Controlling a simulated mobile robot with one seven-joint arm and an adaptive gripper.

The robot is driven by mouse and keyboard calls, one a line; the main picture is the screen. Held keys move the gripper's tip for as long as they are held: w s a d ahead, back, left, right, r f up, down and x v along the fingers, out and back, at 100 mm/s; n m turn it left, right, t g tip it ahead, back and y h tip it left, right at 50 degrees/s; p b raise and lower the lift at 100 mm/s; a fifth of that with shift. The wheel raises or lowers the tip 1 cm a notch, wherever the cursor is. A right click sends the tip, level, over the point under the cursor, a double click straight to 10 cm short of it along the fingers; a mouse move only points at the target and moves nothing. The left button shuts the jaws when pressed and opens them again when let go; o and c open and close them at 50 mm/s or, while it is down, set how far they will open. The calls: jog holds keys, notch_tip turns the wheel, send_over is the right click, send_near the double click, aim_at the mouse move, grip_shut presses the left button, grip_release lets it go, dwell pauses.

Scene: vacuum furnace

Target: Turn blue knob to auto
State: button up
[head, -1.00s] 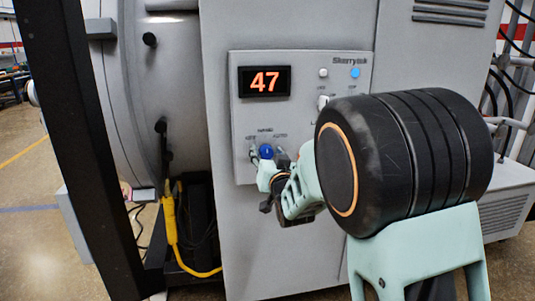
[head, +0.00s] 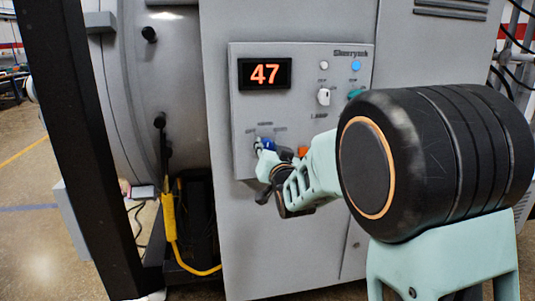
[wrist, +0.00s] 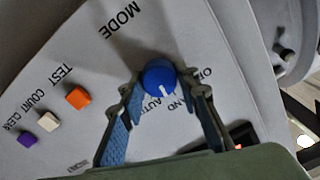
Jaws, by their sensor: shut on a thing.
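The blue knob (head: 267,143) is on the lower part of the grey control panel, partly hidden by my gripper (head: 266,160) in the head view. In the wrist view, the knob (wrist: 157,75) sits between the two fingertips of my gripper (wrist: 160,84), with one finger on each side, and the gripper is shut on it. A white pointer mark on the knob points down in the wrist view, toward the printed HAND and AUTO labels. I cannot tell exactly which of the two it lines up with.
The panel has a red display (head: 265,74) reading 47, a white switch (head: 324,97) and a light-blue button (head: 356,66). Orange (wrist: 78,97), white (wrist: 48,121) and purple (wrist: 27,140) buttons lie left of the knob in the wrist view. A yellow cable (head: 170,223) hangs left of the panel.

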jog(key=m+b, duration=0.4)
jog(key=b, duration=0.1)
jog(key=shift+d+f, duration=0.15)
jog(key=shift+f, duration=0.1)
jog(key=m+b, duration=0.4)
jog(key=shift+r, duration=0.15)
jog(key=o, duration=1.2)
jog(key=shift+c, duration=0.2)
jog(key=v, duration=0.7)
jog(key=shift+s, duration=0.2)
jog(key=shift+r, duration=0.1)
